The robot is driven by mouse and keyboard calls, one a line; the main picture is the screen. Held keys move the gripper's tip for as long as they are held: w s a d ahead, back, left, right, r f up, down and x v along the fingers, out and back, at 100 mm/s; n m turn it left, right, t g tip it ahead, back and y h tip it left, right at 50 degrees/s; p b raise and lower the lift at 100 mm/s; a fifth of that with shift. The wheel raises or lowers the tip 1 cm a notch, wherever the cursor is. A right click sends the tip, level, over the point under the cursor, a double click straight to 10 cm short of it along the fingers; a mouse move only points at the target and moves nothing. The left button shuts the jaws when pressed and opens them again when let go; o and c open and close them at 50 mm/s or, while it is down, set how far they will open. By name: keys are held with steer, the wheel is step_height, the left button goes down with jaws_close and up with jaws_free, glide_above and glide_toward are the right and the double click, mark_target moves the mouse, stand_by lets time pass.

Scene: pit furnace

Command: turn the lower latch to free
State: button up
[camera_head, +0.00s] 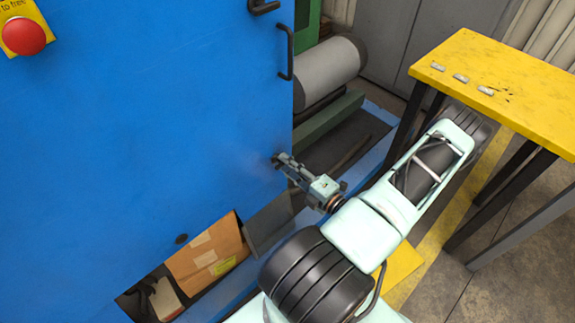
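The blue door panel (150,130) fills the left of the head view. My gripper (279,161) reaches up and left, with its fingertips at a small dark piece (274,159) near the panel's right edge. This piece is probably the lower latch. The fingers cover most of it, so its angle does not show. I cannot tell whether the fingers are closed on it or only beside it. Higher up, a black latch (264,7) shows at the top edge of the picture.
A black bar handle (288,54) sticks out at the panel edge above my gripper. A red button (23,36) on a yellow plate is at top left. A yellow table (510,85) stands right of my arm. A cardboard box (208,254) lies below the panel. A grey roll (330,70) lies behind.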

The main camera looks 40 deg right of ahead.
steer(key=shift+s, duration=0.1)
steer(key=s+d, duration=0.1)
steer(key=s, duration=1)
steer(key=shift+s, duration=0.4)
